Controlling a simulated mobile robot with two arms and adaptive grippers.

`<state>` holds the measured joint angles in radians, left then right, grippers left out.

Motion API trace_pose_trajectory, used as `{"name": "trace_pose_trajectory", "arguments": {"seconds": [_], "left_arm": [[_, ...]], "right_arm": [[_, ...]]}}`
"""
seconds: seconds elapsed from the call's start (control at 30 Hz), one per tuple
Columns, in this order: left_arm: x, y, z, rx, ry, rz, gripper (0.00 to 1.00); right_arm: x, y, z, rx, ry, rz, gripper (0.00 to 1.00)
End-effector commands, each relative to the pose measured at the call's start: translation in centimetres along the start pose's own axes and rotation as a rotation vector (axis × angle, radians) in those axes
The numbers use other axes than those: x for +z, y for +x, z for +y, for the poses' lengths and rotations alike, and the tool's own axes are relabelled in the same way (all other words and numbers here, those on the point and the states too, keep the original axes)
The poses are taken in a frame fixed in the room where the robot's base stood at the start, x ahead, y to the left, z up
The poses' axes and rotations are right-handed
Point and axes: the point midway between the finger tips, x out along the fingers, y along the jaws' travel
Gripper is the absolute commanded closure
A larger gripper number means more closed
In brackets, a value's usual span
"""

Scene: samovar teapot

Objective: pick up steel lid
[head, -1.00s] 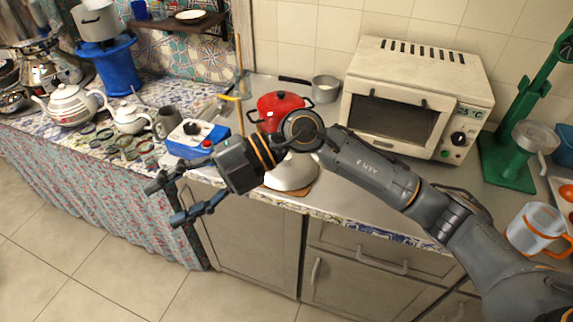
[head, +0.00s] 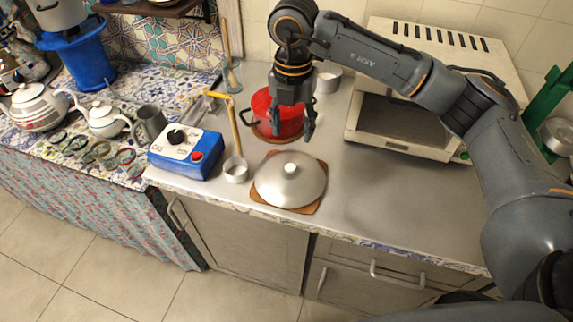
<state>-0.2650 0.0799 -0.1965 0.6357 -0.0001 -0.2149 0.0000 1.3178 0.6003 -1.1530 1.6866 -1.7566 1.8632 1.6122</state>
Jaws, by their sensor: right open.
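The steel lid (head: 285,184) is a shallow silver dome with a small pale knob on top. It lies on a square wooden board (head: 312,209) near the counter's front edge. My right gripper (head: 292,133) is open and empty, pointing down above and behind the lid, in front of the red pot. Its fingers look apart from the lid. My left gripper is not in view.
A red pot (head: 262,104) stands just behind the lid. A white toaster oven (head: 405,120) stands behind right. The counter (head: 400,200) right of the lid is clear.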

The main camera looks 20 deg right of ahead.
Motion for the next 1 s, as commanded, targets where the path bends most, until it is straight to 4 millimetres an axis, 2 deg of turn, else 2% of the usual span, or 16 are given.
{"name": "trace_pose_trajectory", "arguments": {"seconds": [0.1,0.2,0.3,0.43,0.53,0.67,0.8,1.0], "left_arm": [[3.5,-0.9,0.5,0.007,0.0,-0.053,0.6],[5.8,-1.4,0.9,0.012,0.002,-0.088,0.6],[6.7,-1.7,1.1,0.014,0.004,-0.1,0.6],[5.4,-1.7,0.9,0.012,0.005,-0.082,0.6],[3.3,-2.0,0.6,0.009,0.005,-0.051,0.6],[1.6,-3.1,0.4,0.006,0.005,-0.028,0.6],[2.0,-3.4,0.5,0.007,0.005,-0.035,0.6],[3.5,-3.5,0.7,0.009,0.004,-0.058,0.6]], "right_arm": [[-0.1,2.5,-0.1,-0.003,-0.001,0.005,0.49],[-0.1,4.3,0.0,-0.001,-0.002,0.004,0.49],[-0.1,5.7,0.0,0.0,-0.002,0.004,0.49],[-0.1,6.5,0.1,0.002,-0.002,0.003,0.49],[-0.2,7.2,0.1,-0.001,-0.002,0.005,0.49],[-0.3,9.1,0.3,-0.001,-0.002,0.005,0.49],[-0.3,11.1,0.4,0.001,-0.003,0.004,0.49],[-0.3,11.8,0.4,0.003,-0.003,0.002,0.49]]}}
